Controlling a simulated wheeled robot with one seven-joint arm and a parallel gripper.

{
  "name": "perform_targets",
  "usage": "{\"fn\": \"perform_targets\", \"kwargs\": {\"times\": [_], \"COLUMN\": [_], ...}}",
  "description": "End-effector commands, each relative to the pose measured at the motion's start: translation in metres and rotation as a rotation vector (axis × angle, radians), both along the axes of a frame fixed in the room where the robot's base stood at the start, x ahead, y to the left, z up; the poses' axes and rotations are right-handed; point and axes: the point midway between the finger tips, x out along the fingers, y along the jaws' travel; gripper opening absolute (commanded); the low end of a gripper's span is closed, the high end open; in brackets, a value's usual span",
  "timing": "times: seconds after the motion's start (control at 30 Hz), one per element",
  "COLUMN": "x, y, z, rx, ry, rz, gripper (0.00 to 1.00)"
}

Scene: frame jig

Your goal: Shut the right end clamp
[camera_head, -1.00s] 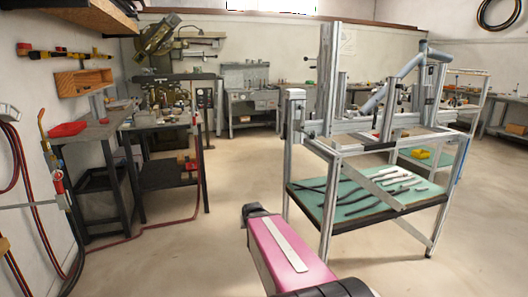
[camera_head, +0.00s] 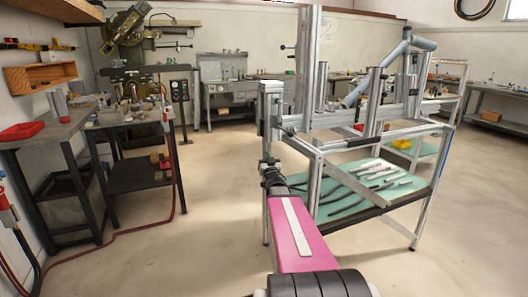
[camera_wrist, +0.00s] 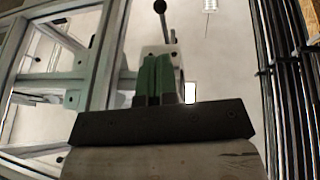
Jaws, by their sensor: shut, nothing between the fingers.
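The frame jig (camera_head: 316,150) is an aluminium-profile stand. A grey end clamp (camera_head: 272,112) shows at its near left post in the head view; I cannot tell from its look whether it is the right end clamp. In the wrist view a lever with a black ball knob (camera_wrist: 160,6) rises from a pale clamp bracket (camera_wrist: 166,54), just beyond my fingertips. My gripper (camera_wrist: 156,62) has its green fingers together, empty, in front of the bracket. In the head view my gripper (camera_head: 268,161) is small, below the clamp, beside the post. Whether it touches the clamp cannot be told.
A green shelf (camera_head: 345,207) with several dark and pale bars lies low in the jig. A workbench (camera_head: 60,135) with a red tray (camera_head: 22,131) stands at the left. Bare floor (camera_head: 150,250) lies between bench and jig.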

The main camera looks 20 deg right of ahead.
Motion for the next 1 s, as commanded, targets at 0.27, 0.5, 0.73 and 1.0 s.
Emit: {"fn": "perform_targets", "kwargs": {"times": [0.27, 0.5, 0.73, 1.0], "x": [0.050, 0.090, 0.114, 0.119], "y": [-0.007, -0.013, -0.016, -0.017], "z": [0.017, 0.033, 0.043, 0.046], "rx": [0.000, 0.001, 0.001, 0.001], "ry": [0.001, 0.003, 0.002, 0.004], "rz": [0.000, -0.001, -0.001, -0.002], "gripper": [0.00, 0.00, 0.00, 0.00]}}
